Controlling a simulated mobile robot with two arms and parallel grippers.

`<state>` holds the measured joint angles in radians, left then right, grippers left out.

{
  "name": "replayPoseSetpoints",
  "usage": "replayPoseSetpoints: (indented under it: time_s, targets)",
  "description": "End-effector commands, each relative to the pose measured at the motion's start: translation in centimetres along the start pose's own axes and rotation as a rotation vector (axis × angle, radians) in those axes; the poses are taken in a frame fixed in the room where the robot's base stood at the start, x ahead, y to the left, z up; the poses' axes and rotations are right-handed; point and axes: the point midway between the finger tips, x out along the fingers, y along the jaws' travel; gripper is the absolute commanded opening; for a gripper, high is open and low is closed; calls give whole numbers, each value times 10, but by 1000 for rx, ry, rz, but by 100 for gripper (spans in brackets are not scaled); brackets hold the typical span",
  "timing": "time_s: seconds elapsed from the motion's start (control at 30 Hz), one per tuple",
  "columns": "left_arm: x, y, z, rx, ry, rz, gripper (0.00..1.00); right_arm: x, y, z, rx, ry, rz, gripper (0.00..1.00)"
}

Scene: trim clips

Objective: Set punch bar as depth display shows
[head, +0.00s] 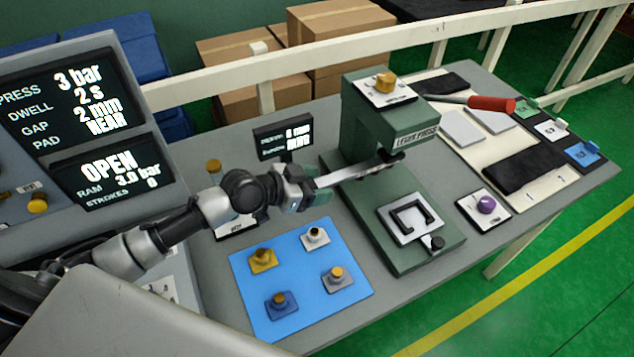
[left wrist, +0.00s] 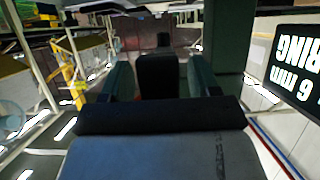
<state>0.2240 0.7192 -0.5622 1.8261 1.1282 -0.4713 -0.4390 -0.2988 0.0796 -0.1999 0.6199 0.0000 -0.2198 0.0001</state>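The green lever press (head: 362,120) stands on the bench. A narrow metallic bar (head: 352,172), apparently the punch bar, reaches from my left gripper to beneath the press head. My left gripper (head: 315,185) is level with the bar's near end. In the left wrist view its fingers stand apart on both sides of a black grip (left wrist: 158,76), with narrow gaps; firm contact is not visible. A small depth display (head: 284,138) stands behind the gripper; in the left wrist view it (left wrist: 296,72) reads "6 mm" under letters ending in "RING". My right gripper is not in view.
A blue mat (head: 292,257) holds several knobbed blocks. A clamp plate (head: 408,218) lies on the press base. The red-handled lever (head: 490,103) projects right. A large panel (head: 80,110) at left reads "GAP 2 mm", "PAD NEAR" and "OPEN". A purple knob (head: 486,204) sits right of the press.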

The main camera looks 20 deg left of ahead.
Motion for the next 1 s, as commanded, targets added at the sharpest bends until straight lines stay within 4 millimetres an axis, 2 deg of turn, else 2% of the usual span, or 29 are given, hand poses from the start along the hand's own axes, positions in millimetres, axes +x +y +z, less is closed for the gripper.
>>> replayPoseSetpoints:
  time_s: [0.27, 0.37, 0.7, 0.83, 1.0]
  targets:
    - [-6, -1, 1, 1, 1, -2, 62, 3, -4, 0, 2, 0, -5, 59]
    - [-20, -1, 2, 4, 1, -2, 62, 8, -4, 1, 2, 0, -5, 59]
    - [-84, 0, 4, 4, -4, 0, 62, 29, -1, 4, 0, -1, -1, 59]
    - [-99, 0, 4, 1, -2, -2, 62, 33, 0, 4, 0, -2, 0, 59]
    - [-108, 0, 1, 0, 0, -1, 62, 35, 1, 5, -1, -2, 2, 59]
